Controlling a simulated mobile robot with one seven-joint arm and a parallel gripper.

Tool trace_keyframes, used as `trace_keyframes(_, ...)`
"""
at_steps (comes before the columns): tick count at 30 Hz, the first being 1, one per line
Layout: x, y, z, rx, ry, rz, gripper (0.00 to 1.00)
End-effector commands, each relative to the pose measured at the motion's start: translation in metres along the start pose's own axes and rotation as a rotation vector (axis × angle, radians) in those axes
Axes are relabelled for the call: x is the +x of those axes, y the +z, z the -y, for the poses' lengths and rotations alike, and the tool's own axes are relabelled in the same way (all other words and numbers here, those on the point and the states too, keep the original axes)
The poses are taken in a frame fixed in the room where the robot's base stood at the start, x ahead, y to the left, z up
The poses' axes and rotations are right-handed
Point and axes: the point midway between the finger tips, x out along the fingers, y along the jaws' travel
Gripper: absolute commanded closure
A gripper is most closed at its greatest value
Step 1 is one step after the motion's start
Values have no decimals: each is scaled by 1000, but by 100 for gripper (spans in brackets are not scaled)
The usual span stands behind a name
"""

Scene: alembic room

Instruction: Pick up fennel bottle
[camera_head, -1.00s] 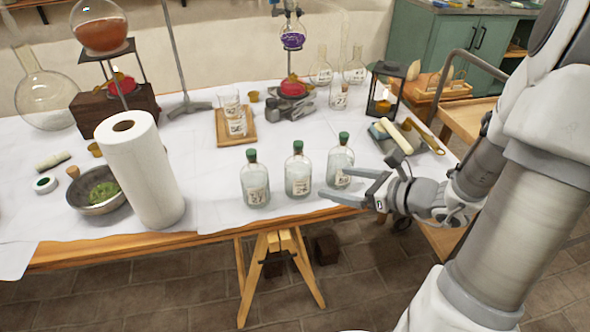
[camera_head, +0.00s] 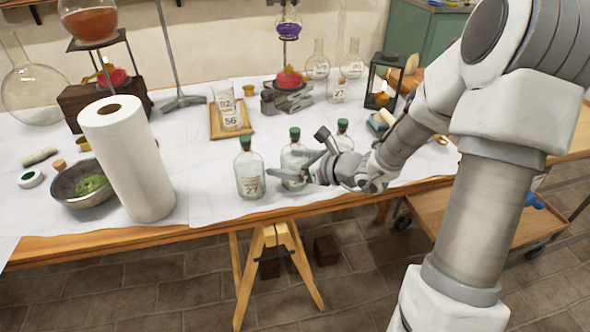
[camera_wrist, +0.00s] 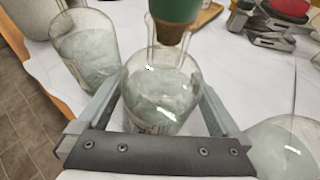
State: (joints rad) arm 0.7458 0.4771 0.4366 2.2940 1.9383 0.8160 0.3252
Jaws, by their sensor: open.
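Three clear glass bottles with green stoppers stand in a row near the table's front edge: a left one (camera_head: 250,174), a middle one (camera_head: 295,158) and a right one (camera_head: 343,130). Their labels are too small to read, so I cannot tell which is fennel. My gripper (camera_head: 288,165) is open at the middle bottle and partly hides it. In the wrist view, this bottle (camera_wrist: 160,88) stands upright between my two fingers, its green stopper close to the camera. The neighbouring bottles show at the left (camera_wrist: 86,48) and right (camera_wrist: 285,145).
A paper towel roll (camera_head: 128,165) and a metal bowl (camera_head: 70,190) stand to the left. A wooden tray (camera_head: 213,122) with labelled beakers lies behind the bottles. A black lantern (camera_head: 383,85) stands behind right. White cloth between roll and bottles is clear.

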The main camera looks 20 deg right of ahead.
Motion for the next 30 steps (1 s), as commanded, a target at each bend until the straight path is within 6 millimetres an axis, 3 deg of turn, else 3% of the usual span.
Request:
trace_keyframes(3, 10, -1, 0, 0, 1, 0, 0)
trace_keyframes(10, 11, 0, 0, 0, 0, 0, 0)
trace_keyframes(27, 10, 0, 0, 0, 0, -1, 100)
trace_keyframes(30, 10, 1, 0, -1, 0, 1, 100)
